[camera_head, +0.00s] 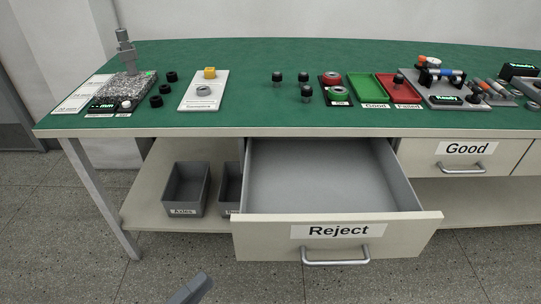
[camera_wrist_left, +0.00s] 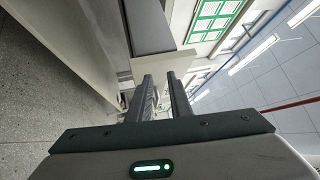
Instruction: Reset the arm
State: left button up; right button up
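My left gripper (camera_head: 192,289) shows only as a grey tip at the bottom edge of the head view, in front of and below the open Reject drawer. In the left wrist view its two dark fingers (camera_wrist_left: 160,76) stand apart with an empty gap between them. My right gripper is in neither view. The Reject drawer (camera_head: 337,231) is pulled out from under the bench, and its visible inside is empty.
The green-topped bench (camera_head: 245,90) carries a dial gauge stand (camera_head: 125,70), black caps, a green tray (camera_head: 368,85), a red tray (camera_head: 402,92) and fixtures. The Good drawer (camera_head: 465,149) is shut. Grey bins (camera_head: 185,190) stand on the lower shelf. The floor in front is clear.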

pick_arm(q)
notch_tip(320, 180, down, 6)
jog(key=w+n+y, duration=0.2)
jog(key=n+y, duration=0.7)
jog(key=n, duration=0.8)
jog(key=s+d+f+n+g, duration=0.4)
jog(key=s+f+n, duration=0.1)
jog(key=n, duration=0.2)
jog(key=s+a+f+g+y+p, duration=0.2)
jog(key=s+a+f+p, duration=0.1)
jog(key=f+p, duration=0.6)
jog(key=s+a+f+g+y+p, duration=0.2)
jog(key=s+a+f+g+p, duration=0.1)
jog(key=f+p, duration=0.7)
notch_tip(320, 180, down, 2)
jog(key=shift+s+a+f+g, duration=0.1)
jog(key=shift+s+a+g, duration=0.2)
jog(key=shift+s+a, duration=0.55)
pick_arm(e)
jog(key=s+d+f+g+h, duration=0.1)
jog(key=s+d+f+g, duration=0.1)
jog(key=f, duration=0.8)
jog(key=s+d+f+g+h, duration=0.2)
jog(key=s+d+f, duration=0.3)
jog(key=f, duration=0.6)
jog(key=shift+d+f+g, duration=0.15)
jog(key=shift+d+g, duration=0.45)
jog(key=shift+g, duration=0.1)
